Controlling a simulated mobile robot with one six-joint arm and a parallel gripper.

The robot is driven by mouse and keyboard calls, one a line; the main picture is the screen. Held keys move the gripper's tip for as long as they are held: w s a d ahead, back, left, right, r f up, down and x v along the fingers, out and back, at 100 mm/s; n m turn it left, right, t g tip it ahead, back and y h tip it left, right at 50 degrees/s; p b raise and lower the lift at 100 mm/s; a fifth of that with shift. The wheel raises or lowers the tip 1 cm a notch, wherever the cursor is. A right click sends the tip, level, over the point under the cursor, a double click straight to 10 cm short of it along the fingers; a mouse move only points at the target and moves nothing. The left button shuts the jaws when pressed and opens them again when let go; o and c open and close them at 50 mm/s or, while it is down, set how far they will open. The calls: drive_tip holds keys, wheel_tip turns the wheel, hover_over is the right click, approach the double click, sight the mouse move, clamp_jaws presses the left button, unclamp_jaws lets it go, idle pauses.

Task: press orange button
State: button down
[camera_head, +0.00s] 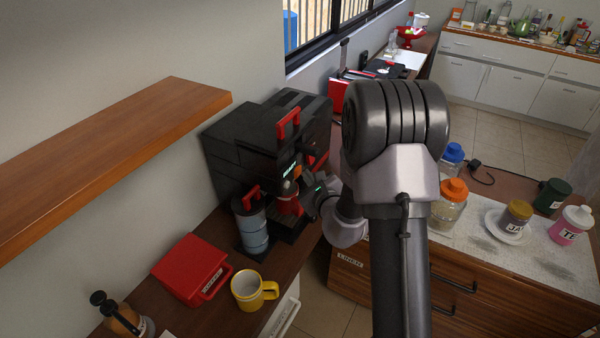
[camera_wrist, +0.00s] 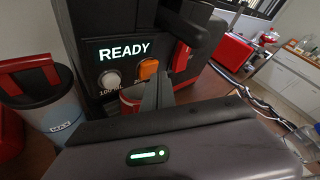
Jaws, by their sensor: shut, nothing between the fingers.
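The black coffee machine (camera_head: 245,140) stands against the wall on the left counter. In the wrist view its front panel shows a lit "READY" display (camera_wrist: 123,50). Below the display are a grey round knob (camera_wrist: 110,79) and the orange button (camera_wrist: 148,69). A red switch or lever (camera_wrist: 181,56) is to the right of the button. My gripper (camera_wrist: 158,78) is shut and empty, its fingertips just below and right of the orange button. I cannot tell whether they touch it. In the head view my gripper (camera_head: 308,200) is at the machine's front, partly hidden by my arm.
A grey canister with a red handle (camera_head: 252,228) stands left of my gripper. A red box (camera_head: 192,270) and a yellow mug (camera_head: 252,290) are nearer on the counter. A wooden shelf (camera_head: 100,160) juts out at left. Several jars stand on the right counter.

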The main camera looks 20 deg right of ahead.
drive_tip(key=shift+w+a, duration=0.25)
drive_tip(key=shift+w, duration=0.1)
drive_tip(key=shift+s+d, duration=0.25)
drive_tip(key=shift+s, duration=0.1)
drive_tip(key=s+d, duration=0.2)
drive_tip(key=s+d+b, duration=0.1)
drive_tip(key=s, duration=0.1)
drive_tip(key=shift+s+d, duration=0.35)
idle(0.6)
